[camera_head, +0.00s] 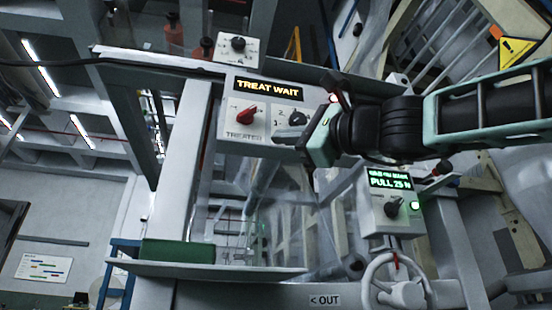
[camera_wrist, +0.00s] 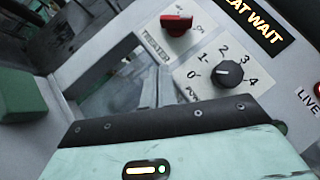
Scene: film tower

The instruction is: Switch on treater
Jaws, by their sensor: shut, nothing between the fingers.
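The treater panel (camera_head: 265,133) is a pale box whose display (camera_head: 268,88) reads "TREAT WAIT" in yellow. The red treater knob (camera_head: 246,115) sits at its left, above the word TREATER. It also shows at the top of the wrist view (camera_wrist: 176,24); I cannot tell its exact setting. A black numbered dial (camera_head: 297,118) is right of it, also in the wrist view (camera_wrist: 228,73). My gripper (camera_head: 320,142) is shut and empty at the panel's lower right, apart from the red knob. In the wrist view its dark fingers (camera_wrist: 165,122) lie below the dial.
A second box (camera_head: 393,210) at right shows "PULL 25 N" in green, with a black knob and green light. A handwheel (camera_head: 397,285) is below it. Another dial box (camera_head: 237,47) sits above the treater panel. A green block (camera_head: 178,251) is lower left.

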